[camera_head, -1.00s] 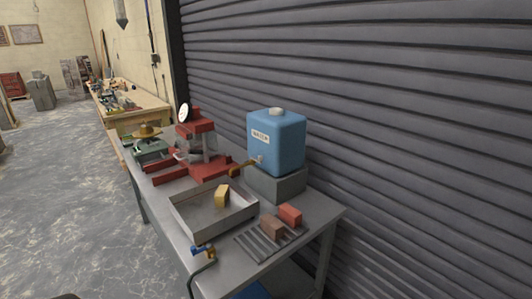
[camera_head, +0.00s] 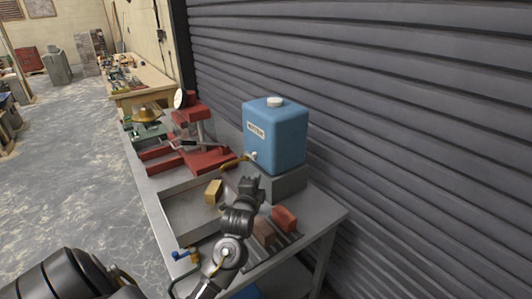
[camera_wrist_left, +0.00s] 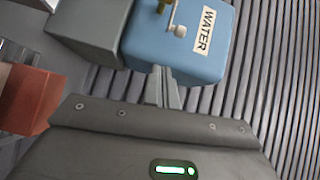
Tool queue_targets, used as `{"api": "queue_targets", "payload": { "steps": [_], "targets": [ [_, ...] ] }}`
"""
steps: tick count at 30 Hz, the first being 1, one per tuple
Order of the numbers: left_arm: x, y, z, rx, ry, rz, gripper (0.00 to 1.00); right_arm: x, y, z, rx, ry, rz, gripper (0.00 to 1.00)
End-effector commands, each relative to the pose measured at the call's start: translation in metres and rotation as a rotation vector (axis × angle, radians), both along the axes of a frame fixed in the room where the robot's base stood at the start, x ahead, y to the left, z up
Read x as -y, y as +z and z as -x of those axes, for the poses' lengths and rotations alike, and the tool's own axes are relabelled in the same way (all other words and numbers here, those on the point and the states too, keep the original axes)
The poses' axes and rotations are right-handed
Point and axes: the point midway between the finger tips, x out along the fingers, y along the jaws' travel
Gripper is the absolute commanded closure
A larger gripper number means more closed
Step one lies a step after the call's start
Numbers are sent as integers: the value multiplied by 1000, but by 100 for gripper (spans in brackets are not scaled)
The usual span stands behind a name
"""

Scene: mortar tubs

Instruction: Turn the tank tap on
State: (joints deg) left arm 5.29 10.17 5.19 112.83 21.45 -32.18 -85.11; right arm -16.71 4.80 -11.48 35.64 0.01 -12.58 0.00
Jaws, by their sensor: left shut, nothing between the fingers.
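The blue water tank (camera_head: 283,137) stands on a grey block (camera_head: 284,183) at the back of the bench. Its tap (camera_head: 254,155) is a small white fitting low on the tank's front, with a brass-coloured part (camera_head: 235,162) reaching out to the left. In the left wrist view the tap (camera_wrist_left: 180,31) is near the top, beside the WATER label. My left gripper (camera_head: 250,183) is shut and empty, in front of the block and below the tap, apart from it in the picture. Its fingers (camera_wrist_left: 161,82) overlap the tank's lower edge in the left wrist view; contact cannot be told. My right gripper is not in view.
A grey tray (camera_head: 176,204) holds a yellow block (camera_head: 213,191). Red (camera_head: 284,218) and brown (camera_head: 263,233) bricks lie on a rack near my left arm. A red machine (camera_head: 190,150) stands behind the tray. A blue-handled valve (camera_head: 184,254) sits at the near edge. A shutter backs the bench.

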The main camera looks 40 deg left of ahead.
Motion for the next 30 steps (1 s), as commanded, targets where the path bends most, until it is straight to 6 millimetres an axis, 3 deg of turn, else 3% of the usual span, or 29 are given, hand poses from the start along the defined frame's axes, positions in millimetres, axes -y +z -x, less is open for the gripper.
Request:
{"api": "queue_targets", "payload": {
  "steps": [4,12,16,23,30],
  "targets": [
    [-14,15,-1,22,32,-69,100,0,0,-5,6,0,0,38],
    [-21,15,4,22,44,-71,100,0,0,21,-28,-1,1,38],
    [-24,16,-1,21,44,-71,100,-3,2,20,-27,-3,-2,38],
    [-38,18,-33,20,42,-69,100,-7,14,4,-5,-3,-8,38],
    [-55,18,-69,21,40,-69,100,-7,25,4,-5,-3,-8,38]
  ]
}}
